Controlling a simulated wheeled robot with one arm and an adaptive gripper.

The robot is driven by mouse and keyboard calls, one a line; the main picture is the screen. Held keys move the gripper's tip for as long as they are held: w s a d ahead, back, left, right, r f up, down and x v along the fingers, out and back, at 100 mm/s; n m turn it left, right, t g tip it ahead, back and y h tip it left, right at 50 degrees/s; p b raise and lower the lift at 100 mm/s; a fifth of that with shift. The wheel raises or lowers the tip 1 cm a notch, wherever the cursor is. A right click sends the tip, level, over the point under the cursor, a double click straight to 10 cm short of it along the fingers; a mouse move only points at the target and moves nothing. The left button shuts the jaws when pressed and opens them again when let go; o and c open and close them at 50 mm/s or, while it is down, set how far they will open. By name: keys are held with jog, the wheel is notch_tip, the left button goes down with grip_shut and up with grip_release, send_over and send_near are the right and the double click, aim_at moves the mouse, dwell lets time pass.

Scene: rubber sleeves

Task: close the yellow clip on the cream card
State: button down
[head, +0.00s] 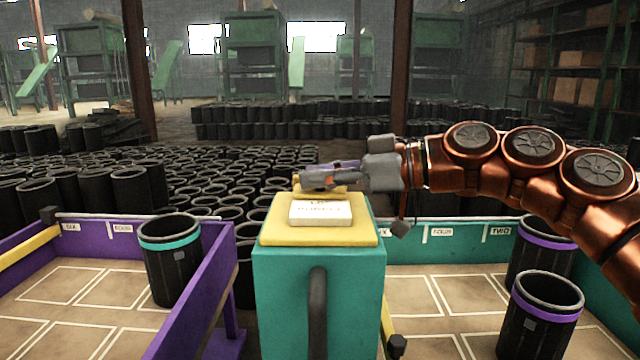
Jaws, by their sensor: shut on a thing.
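The cream card (320,213), thick like a block and with dark lettering, lies on the yellow top (318,238) of a teal stand. The yellow clip (338,190) shows as a yellow strip at the card's back edge, mostly hidden by my gripper. My gripper (318,179) reaches in from the right, just above and behind the card, and is shut on the clip. The fingers cover most of the clip, so I cannot tell how far its jaws are closed on the card.
The teal stand (285,290) has a dark handle (318,310) in front. A purple-walled bay (190,310) at left holds a black sleeve with a teal band (170,265). At right, two purple-banded sleeves (540,320) stand in a teal-walled bay. Many black sleeves fill the floor behind.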

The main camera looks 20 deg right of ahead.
dwell(0.5)
jog(key=c, duration=0.9)
grip_release()
jog(key=v, duration=1.2)
